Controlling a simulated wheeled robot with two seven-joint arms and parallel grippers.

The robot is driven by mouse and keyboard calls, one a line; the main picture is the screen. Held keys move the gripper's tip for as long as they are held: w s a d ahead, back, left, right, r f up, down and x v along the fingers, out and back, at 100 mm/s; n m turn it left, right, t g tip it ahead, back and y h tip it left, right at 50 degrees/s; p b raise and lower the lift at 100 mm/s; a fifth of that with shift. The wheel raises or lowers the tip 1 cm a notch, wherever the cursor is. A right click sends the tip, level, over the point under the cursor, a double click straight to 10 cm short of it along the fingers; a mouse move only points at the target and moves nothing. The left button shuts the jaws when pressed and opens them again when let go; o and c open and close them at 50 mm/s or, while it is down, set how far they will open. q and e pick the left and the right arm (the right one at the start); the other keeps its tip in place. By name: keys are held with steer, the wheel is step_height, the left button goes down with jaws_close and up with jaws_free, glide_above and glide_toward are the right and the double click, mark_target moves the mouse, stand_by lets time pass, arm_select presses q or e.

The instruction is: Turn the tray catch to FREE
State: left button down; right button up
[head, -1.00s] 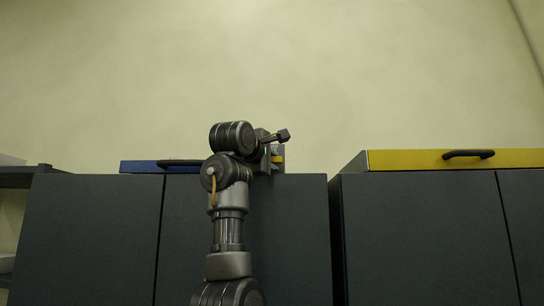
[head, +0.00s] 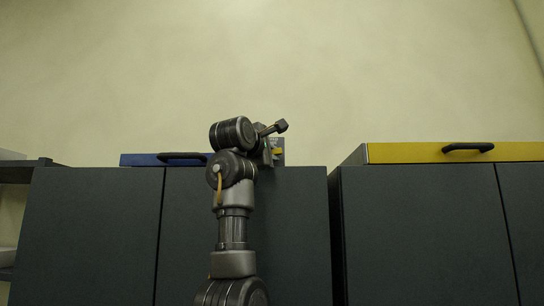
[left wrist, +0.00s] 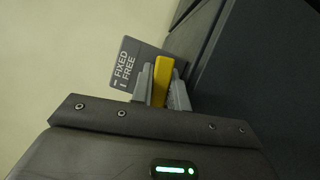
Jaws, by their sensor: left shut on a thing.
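The tray catch is a yellow lever (left wrist: 161,80) on a grey plate (left wrist: 133,65) marked FIXED and FREE. In the left wrist view the lever stands beside the words; I cannot tell which mark it points at. In the head view the plate (head: 279,143) and a small part of the yellow lever (head: 278,151) show at the right end of the blue tray (head: 140,159). My left gripper (left wrist: 163,82) is shut on the lever, with one finger on each side of it. In the head view my left arm hides part of the plate and tray. My right gripper is out of view.
The blue tray has a dark handle (head: 183,156) and lies on a dark grey cabinet (head: 100,230). A yellow tray (head: 400,153) with a dark handle (head: 467,147) lies on another cabinet (head: 430,230) to the right, across a narrow gap. Shelves (head: 20,172) stand at the far left.

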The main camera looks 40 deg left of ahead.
arm_select(q)
steer(key=n, duration=0.2)
steer(key=n+t+y+b, duration=0.1)
steer(key=n, duration=0.1)
steer(key=shift+w+d+f+n+b, duration=0.1)
steer(key=shift+f+n+b, duration=0.1)
steer(key=shift+n+b, duration=0.15)
steer(key=n+y, duration=0.2)
steer(key=n, duration=0.2)
steer(key=shift+r+n+t, duration=0.1)
steer(key=shift+n+t, duration=0.15)
steer(key=shift+t, duration=0.05)
steer(key=n+y, duration=0.1)
steer(key=n, duration=0.1)
steer(key=n+y+p, duration=0.1)
steer(key=n, duration=0.2)
steer(key=shift+y, duration=0.3)
steer(key=shift+n+g+y+p, duration=0.55)
steer(key=shift+n+y, duration=0.2)
steer(key=shift+n, duration=0.75)
steer(key=shift+n+g+y+p, duration=0.5)
steer(key=shift+n+y, duration=0.25)
steer(key=shift+n, duration=1.15)
steer(key=c, duration=1.6)
jaws_free()
steer(key=shift+c, duration=0.2)
steer(key=shift+r, duration=0.1)
